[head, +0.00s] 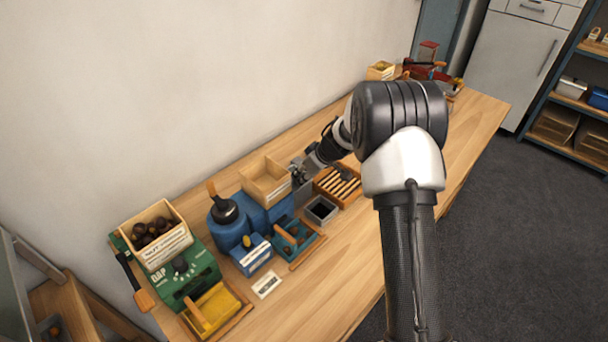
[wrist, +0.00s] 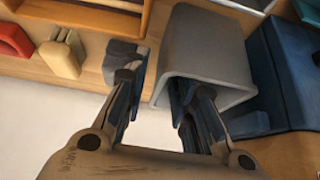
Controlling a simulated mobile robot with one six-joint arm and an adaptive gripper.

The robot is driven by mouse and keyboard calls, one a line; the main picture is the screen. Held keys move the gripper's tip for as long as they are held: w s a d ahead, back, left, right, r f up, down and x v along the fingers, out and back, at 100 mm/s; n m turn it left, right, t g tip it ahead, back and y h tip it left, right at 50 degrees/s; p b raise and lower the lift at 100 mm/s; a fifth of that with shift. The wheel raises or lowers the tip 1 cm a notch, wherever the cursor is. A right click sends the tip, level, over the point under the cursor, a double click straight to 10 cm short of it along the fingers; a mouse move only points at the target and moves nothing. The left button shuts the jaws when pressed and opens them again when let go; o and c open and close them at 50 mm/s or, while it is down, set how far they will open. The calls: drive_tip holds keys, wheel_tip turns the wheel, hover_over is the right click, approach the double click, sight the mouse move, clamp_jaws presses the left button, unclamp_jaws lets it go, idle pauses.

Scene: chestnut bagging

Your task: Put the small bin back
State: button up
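A small grey bin (head: 321,209) with a dark inside stands upright on the table in the head view, in front of my gripper. My gripper (head: 302,172) is low over the back of the table, beside the blue machine. In the wrist view my gripper (wrist: 158,88) has its fingers apart. A grey box-like piece (wrist: 212,40) with an open side is close to them. Its left edge shows between the fingers, and the right finger covers part of its opening. I cannot tell whether either finger touches it, or whether it is the small bin.
A wooden tray with several slats (head: 350,200) stands right of the bin. The blue machine (head: 228,234), an empty wooden box (head: 265,190) and a blue tray (head: 303,262) are to the left. A chestnut box (head: 170,250) sits farther left.

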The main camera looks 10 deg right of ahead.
drive_tip(key=s+d+r+m+t+h+p, duration=0.1)
drive_tip(key=s+d+r+t+h+p, duration=0.15)
drive_tip(key=r, duration=1.05)
drive_tip(key=s+d+r+m+t+h+p, duration=0.1)
drive_tip(key=d+r+t+p, duration=0.2)
drive_tip(key=r, duration=1.1)
drive_tip(key=s+d+r+m+h, duration=0.3)
drive_tip(key=s+d+r+h, duration=0.1)
drive_tip(key=s+r, duration=0.5)
drive_tip(key=s+a+m+g, duration=0.1)
drive_tip(key=s+m+g, duration=0.2)
drive_tip(key=s, duration=1.2)
drive_tip(key=s+a+f+g+y, duration=0.1)
drive_tip(key=s+a+f, duration=0.1)
drive_tip(key=s, duration=0.3)
drive_tip(key=s+a+f+g+y, duration=0.1)
drive_tip(key=s+a+f, duration=0.1)
drive_tip(key=s+a, duration=0.2)
drive_tip(key=s+a+f+n+g+y, duration=0.1)
drive_tip(key=s+a+f+y, duration=0.1)
drive_tip(key=s, duration=0.4)
drive_tip(key=shift+s+a+f, duration=0.25)
drive_tip(key=shift+a+f, duration=0.2)
drive_tip(key=shift+a, duration=0.6)
drive_tip(key=shift+f+b, duration=0.4)
drive_tip(key=shift+b, duration=0.15)
